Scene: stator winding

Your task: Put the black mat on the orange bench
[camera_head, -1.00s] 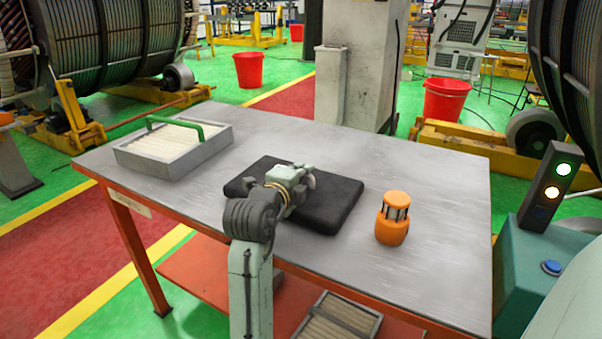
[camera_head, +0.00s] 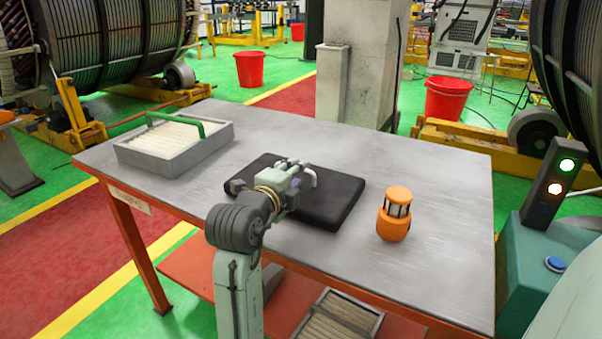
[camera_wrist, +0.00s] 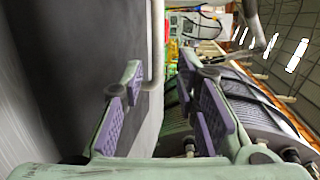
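The black mat (camera_head: 335,205) lies flat on the grey top of the orange-framed bench (camera_head: 440,170), near its middle. It fills the dark left part of the wrist view (camera_wrist: 80,70). My gripper (camera_head: 300,178) is over the mat in the head view and hides part of it. In the wrist view my gripper (camera_wrist: 162,90) has its two purple-padded fingers apart, with nothing clamped between the pads. A pale bent bar (camera_wrist: 156,50) shows near the fingertips, between them in the picture. I cannot tell whether the fingers touch it.
A grey tray with a green handle (camera_head: 175,145) stands at the bench's left. An orange lantern-like object (camera_head: 394,214) stands right of the mat. Another tray (camera_head: 338,318) is on the lower shelf. The bench's back right is clear.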

